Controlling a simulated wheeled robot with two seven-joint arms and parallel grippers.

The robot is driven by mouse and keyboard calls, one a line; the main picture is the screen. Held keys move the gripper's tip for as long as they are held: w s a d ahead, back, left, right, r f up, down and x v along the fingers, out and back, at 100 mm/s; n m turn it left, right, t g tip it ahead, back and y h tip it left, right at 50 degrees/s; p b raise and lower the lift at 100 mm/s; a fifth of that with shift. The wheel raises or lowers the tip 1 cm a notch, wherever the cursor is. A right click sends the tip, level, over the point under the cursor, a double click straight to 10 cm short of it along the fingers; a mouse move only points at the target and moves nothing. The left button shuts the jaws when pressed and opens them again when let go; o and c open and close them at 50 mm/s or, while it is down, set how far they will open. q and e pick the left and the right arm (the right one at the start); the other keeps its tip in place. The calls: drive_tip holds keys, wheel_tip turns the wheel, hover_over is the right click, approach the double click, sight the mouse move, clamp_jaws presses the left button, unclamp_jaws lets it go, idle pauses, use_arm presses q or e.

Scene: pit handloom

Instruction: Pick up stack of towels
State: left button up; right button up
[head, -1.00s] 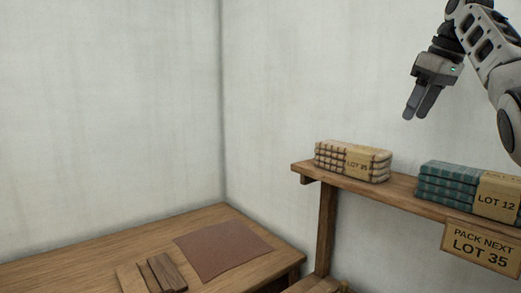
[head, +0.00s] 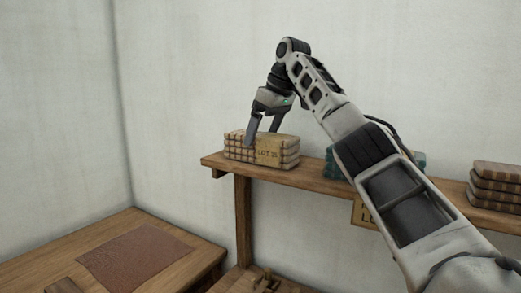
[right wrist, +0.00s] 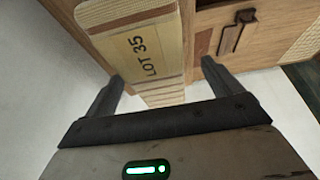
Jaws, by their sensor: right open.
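A stack of cream checked towels (head: 286,155) with a tan "LOT 35" band lies at the left end of the wall shelf (head: 222,164). My right gripper (head: 262,143) points down at the stack, its open fingers overlapping it in the head view. In the right wrist view, the banded stack (right wrist: 146,50) lies between and ahead of the two open fingers (right wrist: 163,72). Whether the fingers touch it I cannot tell. My left gripper is not in view.
A green stack (head: 418,163) and a hanging sign (head: 362,213) are partly hidden behind my right arm. A brown stack (head: 497,183) sits farther right on the shelf. A table (head: 205,262) with a reddish-brown cloth (head: 135,257) stands at lower left.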

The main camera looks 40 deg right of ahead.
sight(261, 140)
drive_tip(key=x, duration=0.5)
drive_tip(key=shift+w+d+p, duration=0.2)
drive_tip(key=shift+d+p, duration=0.1)
drive_tip(key=c, duration=1.1)
drive_tip(key=shift+r, duration=0.1)
drive_tip(key=shift+c, duration=0.2)
